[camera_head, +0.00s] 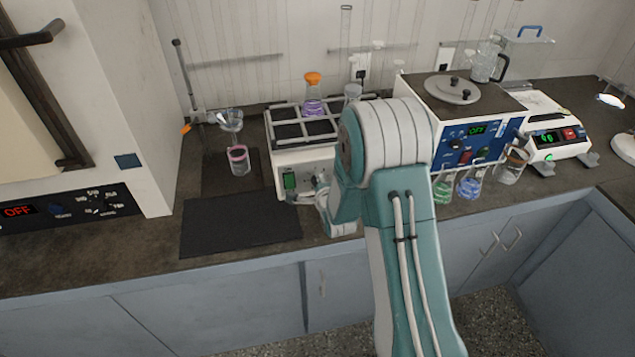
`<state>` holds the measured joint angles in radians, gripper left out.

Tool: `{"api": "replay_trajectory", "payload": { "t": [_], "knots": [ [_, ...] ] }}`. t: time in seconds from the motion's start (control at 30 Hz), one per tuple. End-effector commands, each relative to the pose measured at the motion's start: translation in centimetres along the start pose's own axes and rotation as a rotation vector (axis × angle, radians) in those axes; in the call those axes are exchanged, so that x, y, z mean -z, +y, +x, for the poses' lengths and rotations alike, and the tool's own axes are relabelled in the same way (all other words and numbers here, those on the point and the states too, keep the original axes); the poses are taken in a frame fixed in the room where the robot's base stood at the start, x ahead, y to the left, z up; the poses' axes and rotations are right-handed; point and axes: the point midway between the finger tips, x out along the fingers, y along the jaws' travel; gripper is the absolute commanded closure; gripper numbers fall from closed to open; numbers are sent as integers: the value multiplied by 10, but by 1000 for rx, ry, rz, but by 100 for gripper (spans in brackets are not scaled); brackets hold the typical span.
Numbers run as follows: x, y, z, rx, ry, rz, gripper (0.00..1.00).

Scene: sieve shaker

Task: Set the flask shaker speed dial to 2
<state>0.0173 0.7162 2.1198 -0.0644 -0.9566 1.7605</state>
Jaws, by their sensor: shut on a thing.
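The flask shaker (284,161) is a white box with a rack of bars on top, standing on the dark counter left of my arm. An orange-capped flask with purple liquid (313,107) stands in its rack. Its front panel has a lit green switch (290,181) at the left. My gripper (319,184) is at the right part of this panel, shut on the speed dial. The gripper and arm cover most of the dial, and its number marks cannot be read. My arm also hides the shaker's right side.
A dark mat (240,223) lies on the counter to the left, near a stand holding glassware (238,160). Right of my arm stand a blue-fronted unit (458,146) showing OFF, several flasks and a balance (557,140). Cabinets (220,310) lie below the counter edge.

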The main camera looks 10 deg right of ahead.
Motion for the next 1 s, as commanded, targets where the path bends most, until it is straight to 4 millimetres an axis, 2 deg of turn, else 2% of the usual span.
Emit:
{"api": "replay_trajectory", "payload": {
  "t": [0.2,0.23,0.27,0.3,0.77,0.87,1.0],
  "knots": [
    [1,4,0,-10,3,0,100],
    [1,4,0,-10,3,0,39],
    [1,4,0,-10,3,0,26],
    [1,4,0,-9,3,-1,18],
    [0,0,-6,-3,1,-2,18],
    [0,0,-20,-3,1,-2,18],
    [0,0,-49,-3,2,-2,18]
  ]
}}
